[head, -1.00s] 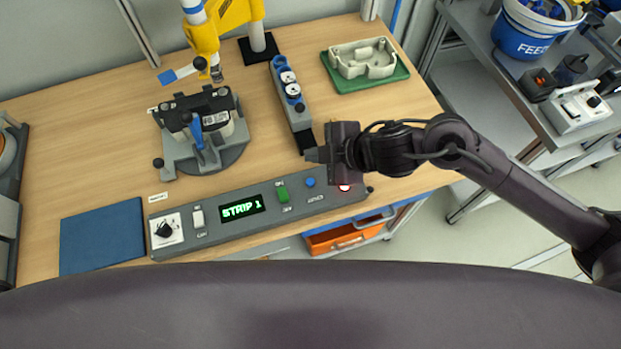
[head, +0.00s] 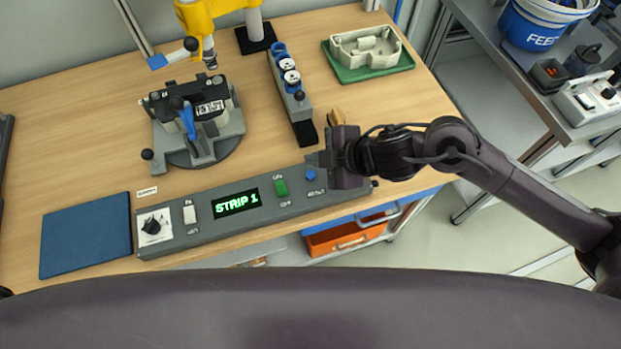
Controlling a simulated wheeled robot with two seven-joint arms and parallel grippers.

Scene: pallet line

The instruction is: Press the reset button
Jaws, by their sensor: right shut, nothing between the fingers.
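A long grey control panel (head: 180,237) lies along the table's front edge. The label by the blue button is too small to read surely. My right gripper (head: 313,159) is shut and empty, its tips pointing left just behind the blue button in the picture. Contact cannot be told. My left gripper is not in view.
A clamp fixture (head: 200,148) stands behind the panel, with a narrow grey rail (head: 299,108) to its right. A green tray (head: 368,72) bears a beige housing (head: 364,46). A blue mat (head: 86,234) lies left.

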